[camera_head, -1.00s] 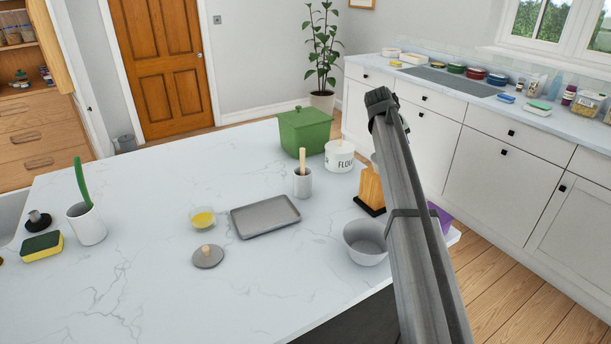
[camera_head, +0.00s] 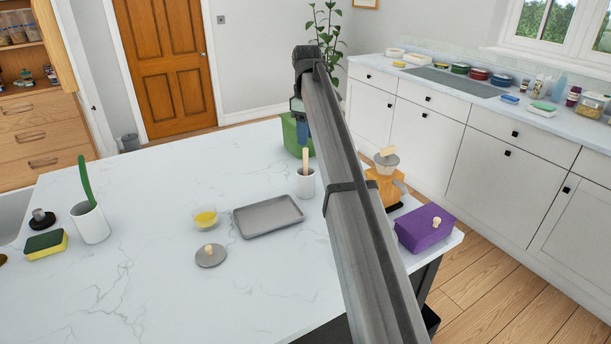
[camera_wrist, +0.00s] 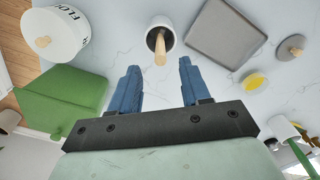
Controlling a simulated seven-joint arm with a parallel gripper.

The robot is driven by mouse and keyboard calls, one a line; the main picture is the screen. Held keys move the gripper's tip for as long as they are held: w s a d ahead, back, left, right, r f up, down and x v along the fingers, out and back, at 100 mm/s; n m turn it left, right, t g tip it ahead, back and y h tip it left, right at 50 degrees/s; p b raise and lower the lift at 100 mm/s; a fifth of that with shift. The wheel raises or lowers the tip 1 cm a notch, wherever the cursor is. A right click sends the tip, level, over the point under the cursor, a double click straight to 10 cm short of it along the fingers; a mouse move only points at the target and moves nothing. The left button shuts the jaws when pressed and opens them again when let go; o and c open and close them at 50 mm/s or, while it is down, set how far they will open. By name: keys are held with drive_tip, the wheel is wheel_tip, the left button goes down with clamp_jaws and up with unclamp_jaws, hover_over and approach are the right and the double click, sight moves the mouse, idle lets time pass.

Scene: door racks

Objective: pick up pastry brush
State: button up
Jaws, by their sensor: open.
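A wooden handle, which looks like the pastry brush (camera_head: 305,160), stands upright in a white cup (camera_head: 306,184) on the counter; its lower end is hidden inside. In the wrist view the brush handle (camera_wrist: 160,48) points toward me out of the cup (camera_wrist: 168,24), just beyond and between the fingertips. My gripper (camera_wrist: 159,64) has blue fingers spread apart with nothing between them. In the head view my gripper (camera_head: 305,138) hangs above the cup, partly hidden by my arm.
A grey tray (camera_head: 268,216) lies beside the cup. A green box (camera_head: 290,136) stands behind it; a flour canister (camera_wrist: 55,38) shows in the wrist view. A butter bowl (camera_head: 206,218), grey lid (camera_head: 211,256) and purple box (camera_head: 425,228) are nearby.

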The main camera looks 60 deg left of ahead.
sight(305, 160)
wheel_tip(305, 160, down, 10)
drive_tip(key=shift+s+a+r, duration=0.1)
drive_tip(key=shift+a+r, duration=0.05)
drive_tip(key=shift+r, duration=0.05)
clamp_jaws()
idle(0.7)
